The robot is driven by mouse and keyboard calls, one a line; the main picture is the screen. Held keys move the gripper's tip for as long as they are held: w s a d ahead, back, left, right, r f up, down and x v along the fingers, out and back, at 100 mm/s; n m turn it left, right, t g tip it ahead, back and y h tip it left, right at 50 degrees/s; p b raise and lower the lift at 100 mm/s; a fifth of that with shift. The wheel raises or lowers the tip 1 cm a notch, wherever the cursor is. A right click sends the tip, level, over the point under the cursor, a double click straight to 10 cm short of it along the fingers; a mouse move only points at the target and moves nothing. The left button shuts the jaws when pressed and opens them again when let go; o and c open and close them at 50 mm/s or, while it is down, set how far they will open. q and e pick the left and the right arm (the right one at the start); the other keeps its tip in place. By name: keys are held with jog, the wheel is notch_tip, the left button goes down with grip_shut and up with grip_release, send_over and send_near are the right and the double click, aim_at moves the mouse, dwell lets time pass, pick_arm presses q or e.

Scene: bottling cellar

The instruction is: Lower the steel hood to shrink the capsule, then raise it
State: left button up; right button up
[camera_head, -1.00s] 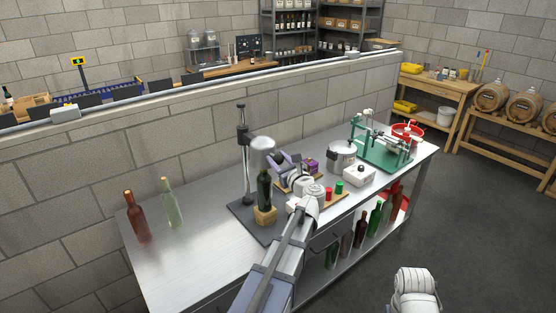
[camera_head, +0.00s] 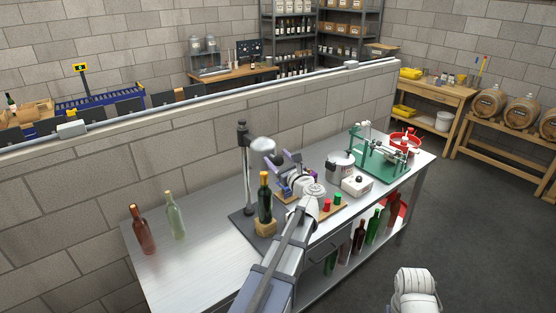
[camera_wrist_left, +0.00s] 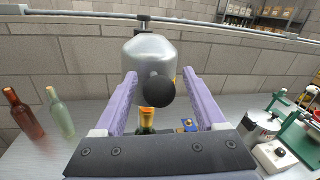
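The steel hood (camera_head: 262,145) hangs high on the dark post of its stand (camera_head: 247,180), above and clear of a dark bottle (camera_head: 265,205). The bottle stands upright in a wooden block and wears a gold capsule (camera_head: 264,180); its top also shows in the left wrist view (camera_wrist_left: 147,118). My left gripper (camera_head: 279,162) is at the hood. In the left wrist view, its purple fingers (camera_wrist_left: 160,85) stand apart with the hood's black knob (camera_wrist_left: 159,92) between them, a gap showing on each side. My right gripper is out of view; only a white arm part shows.
A red bottle (camera_head: 142,230) and a pale green bottle (camera_head: 174,216) stand on the left of the steel bench (camera_head: 185,262). To the right are a steel pot (camera_head: 340,166), a white box with a knob (camera_head: 357,183) and a green machine (camera_head: 380,157). A wall runs behind.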

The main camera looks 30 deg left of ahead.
pick_arm(q)
jog(key=v, duration=0.7)
jog(key=shift+s+d, duration=0.2)
jog(key=shift+d, duration=0.15)
dwell(0.4)
